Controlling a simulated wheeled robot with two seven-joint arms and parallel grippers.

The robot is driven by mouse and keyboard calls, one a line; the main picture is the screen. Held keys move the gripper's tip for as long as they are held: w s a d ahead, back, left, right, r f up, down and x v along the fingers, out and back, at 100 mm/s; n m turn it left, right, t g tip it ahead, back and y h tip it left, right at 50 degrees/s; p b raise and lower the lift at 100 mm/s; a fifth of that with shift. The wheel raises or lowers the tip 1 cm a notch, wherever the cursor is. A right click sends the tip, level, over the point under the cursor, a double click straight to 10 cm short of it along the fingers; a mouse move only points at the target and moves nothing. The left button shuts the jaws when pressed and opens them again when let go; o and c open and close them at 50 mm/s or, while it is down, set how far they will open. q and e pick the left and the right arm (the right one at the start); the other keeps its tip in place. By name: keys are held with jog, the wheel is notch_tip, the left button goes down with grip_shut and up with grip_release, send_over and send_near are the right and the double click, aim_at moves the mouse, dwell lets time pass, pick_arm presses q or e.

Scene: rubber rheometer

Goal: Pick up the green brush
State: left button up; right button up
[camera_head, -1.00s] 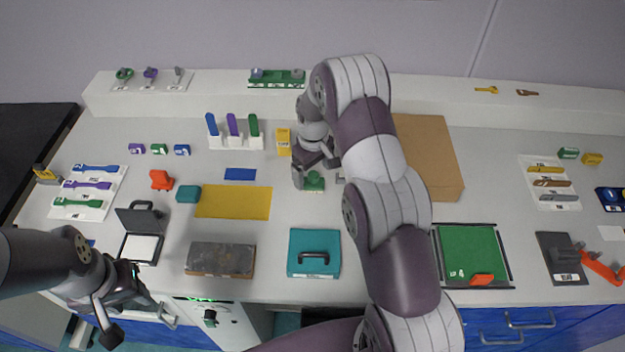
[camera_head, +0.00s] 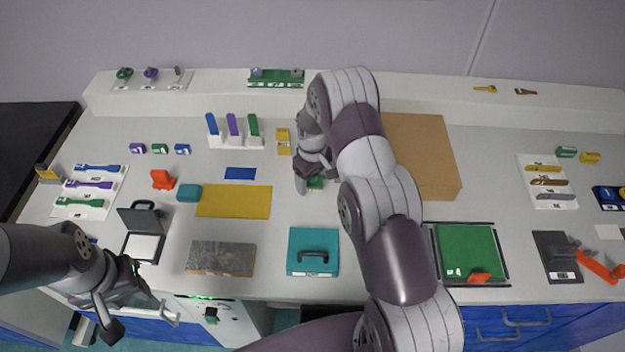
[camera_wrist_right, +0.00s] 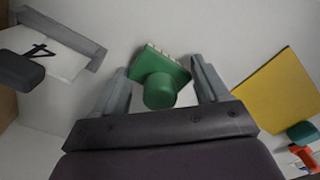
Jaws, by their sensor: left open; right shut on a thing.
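The green brush (camera_wrist_right: 162,76) has a round knob on a square block with a pale bristly edge. In the right wrist view it sits between the two grey fingers of my right gripper (camera_wrist_right: 160,72). The gripper is shut on it. In the head view my right gripper (camera_head: 316,182) is low over the middle of the bench and hides most of the brush (camera_head: 315,184). I cannot tell whether the brush still touches the bench. My left gripper (camera_head: 138,312) is open and empty at the bench's front left edge.
A yellow mat (camera_head: 235,201) and a teal block (camera_head: 188,193) lie left of the right gripper. A teal case (camera_head: 313,252) stands in front, a brown board (camera_head: 425,155) to the right. A white rack (camera_head: 236,141) with upright coloured pieces stands behind left.

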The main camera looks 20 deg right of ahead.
jog(key=shift+r, duration=0.4)
notch_tip(320, 180, up, 3)
jog(key=shift+b, duration=0.75)
jog(key=s+d+r+b, duration=0.2)
jog(key=s+r, duration=0.5)
jog(key=s, duration=0.4)
jog(key=shift+d, duration=0.8)
